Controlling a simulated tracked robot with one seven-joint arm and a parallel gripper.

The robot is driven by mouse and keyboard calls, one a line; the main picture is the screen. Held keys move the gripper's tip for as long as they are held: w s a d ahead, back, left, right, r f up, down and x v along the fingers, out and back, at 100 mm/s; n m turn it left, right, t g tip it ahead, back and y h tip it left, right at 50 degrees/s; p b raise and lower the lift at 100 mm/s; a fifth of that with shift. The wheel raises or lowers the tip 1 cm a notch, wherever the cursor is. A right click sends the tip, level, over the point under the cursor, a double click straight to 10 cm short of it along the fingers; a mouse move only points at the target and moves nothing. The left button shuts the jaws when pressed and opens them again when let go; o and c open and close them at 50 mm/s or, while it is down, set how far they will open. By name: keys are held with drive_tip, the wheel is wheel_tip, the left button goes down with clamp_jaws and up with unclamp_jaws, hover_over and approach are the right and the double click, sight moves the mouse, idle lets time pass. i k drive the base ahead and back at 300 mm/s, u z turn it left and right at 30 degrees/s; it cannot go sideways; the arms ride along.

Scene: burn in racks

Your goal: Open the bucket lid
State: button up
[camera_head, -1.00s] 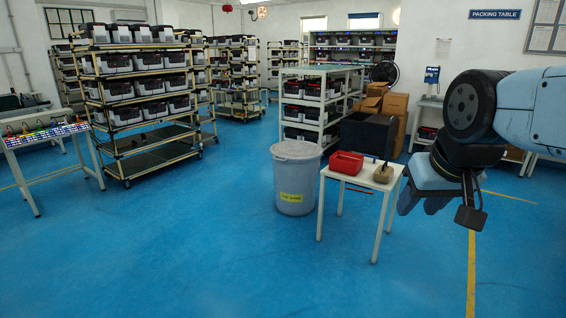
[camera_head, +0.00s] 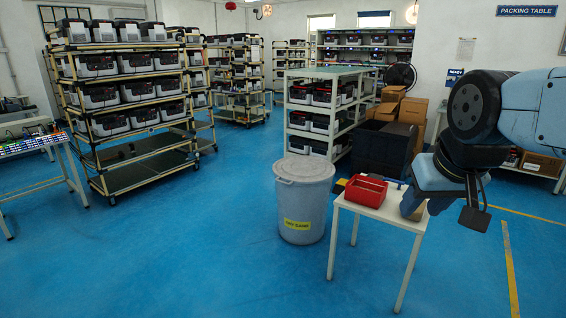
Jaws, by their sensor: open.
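A grey bucket (camera_head: 303,212) with a yellow label stands on the blue floor near the centre. Its flat grey lid (camera_head: 304,168) is on top and closed, with a handle at the left of the lid. My gripper (camera_head: 474,219) hangs at the right of the picture from my light blue arm, to the right of the small table and well apart from the bucket. It looks empty, and its fingers are partly hidden by the arm.
A small white table (camera_head: 386,212) with a red bin (camera_head: 366,190) stands just right of the bucket. Black crates (camera_head: 385,149) and cardboard boxes (camera_head: 404,109) are behind it. A printer rack (camera_head: 135,105) stands at left. The floor left and front of the bucket is clear.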

sight(301, 170)
drive_tip(key=u, duration=0.15)
drive_tip(key=i, duration=1.4)
drive_tip(key=u, duration=0.6)
drive_tip(key=i, duration=1.75)
drive_tip(key=u, duration=0.3)
